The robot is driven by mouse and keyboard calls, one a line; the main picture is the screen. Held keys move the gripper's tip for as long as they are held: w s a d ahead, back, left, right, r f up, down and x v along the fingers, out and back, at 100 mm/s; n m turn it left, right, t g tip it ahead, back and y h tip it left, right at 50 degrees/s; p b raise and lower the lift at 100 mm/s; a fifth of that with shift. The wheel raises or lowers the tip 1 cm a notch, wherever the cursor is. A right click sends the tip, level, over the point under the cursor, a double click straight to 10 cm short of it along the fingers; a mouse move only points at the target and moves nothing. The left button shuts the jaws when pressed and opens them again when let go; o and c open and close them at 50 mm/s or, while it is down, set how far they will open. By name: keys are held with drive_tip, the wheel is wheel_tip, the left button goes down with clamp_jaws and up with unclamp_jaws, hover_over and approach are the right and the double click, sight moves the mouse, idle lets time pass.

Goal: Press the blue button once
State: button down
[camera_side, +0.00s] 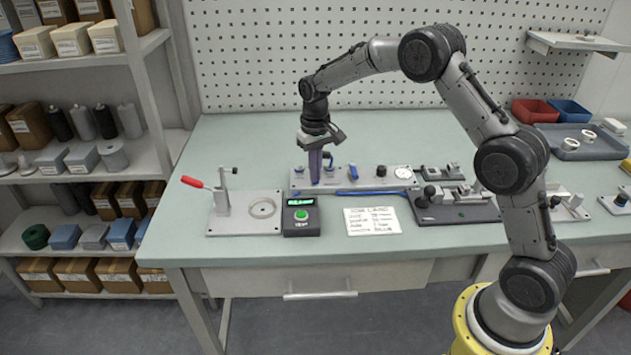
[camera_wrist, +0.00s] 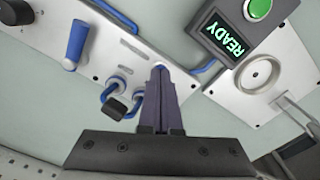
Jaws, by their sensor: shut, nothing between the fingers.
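My gripper (camera_side: 314,180) points straight down with its fingers shut and empty, above the left part of a long metal plate (camera_side: 335,184). A dark box with a lit READY display (camera_wrist: 222,34) has a round green button (camera_side: 300,214), which also shows in the wrist view (camera_wrist: 257,8). No blue push button can be made out for certain.
A blue lever (camera_side: 353,171) and a round dial (camera_side: 403,172) are on the plate. A red-handled clamp (camera_side: 193,182) stands left of the box. A printed card (camera_side: 372,220) lies in front. A dark fixture (camera_side: 455,205) is to the right.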

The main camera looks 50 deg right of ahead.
drive_tip(key=shift+r, duration=3.3)
drive_tip(key=s+a+r+t, duration=0.2)
drive_tip(key=s+r, duration=0.1)
drive_tip(key=r, duration=0.8)
drive_tip(key=s+a+r+n+t, duration=0.1)
drive_tip(key=s+r, duration=0.3)
drive_tip(key=s, duration=0.2)
drive_tip(key=s+a+r+t, duration=0.1)
drive_tip(key=s+a+r, duration=0.1)
drive_tip(key=s+r, duration=0.35)
drive_tip(key=s+a+f+n+t, duration=0.1)
drive_tip(key=s+f, duration=0.1)
drive_tip(key=s, duration=0.9)
drive_tip(key=s+f+n, duration=0.1)
drive_tip(key=s+f, duration=0.7)
drive_tip(key=s, duration=0.1)
drive_tip(key=shift+a+t, duration=0.3)
